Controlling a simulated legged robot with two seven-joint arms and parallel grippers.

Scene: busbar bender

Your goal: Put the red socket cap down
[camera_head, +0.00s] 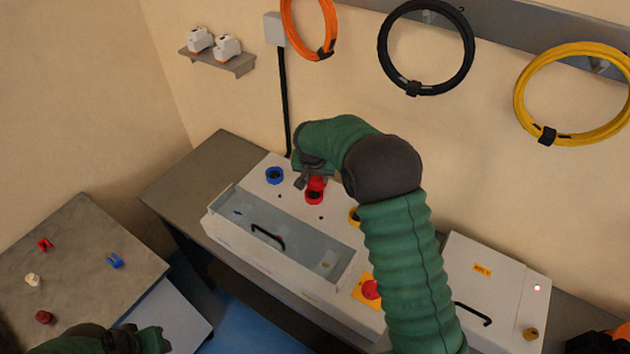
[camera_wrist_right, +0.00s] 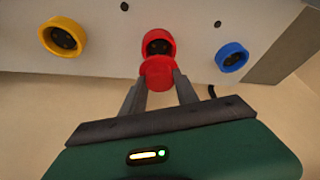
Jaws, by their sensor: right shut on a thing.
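My right gripper (camera_wrist_right: 158,82) is shut on the red socket cap (camera_wrist_right: 157,72), a round red piece held between its fingertips. The cap is right at the red socket (camera_wrist_right: 158,42), a red ring with a dark centre on the white machine panel. I cannot tell whether cap and socket touch. In the head view the cap (camera_head: 317,182) shows just behind the red socket (camera_head: 313,197), with my right gripper (camera_head: 308,177) partly hidden by its own arm. My left gripper (camera_head: 150,340) is at the bottom left edge, its fingers not clear.
A blue socket (camera_head: 275,175) and a yellow socket (camera_head: 354,216) flank the red one on the white machine (camera_head: 290,293). A side table (camera_head: 85,255) at left holds several small coloured pieces. A red stop button (camera_head: 371,289) sits on the front.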

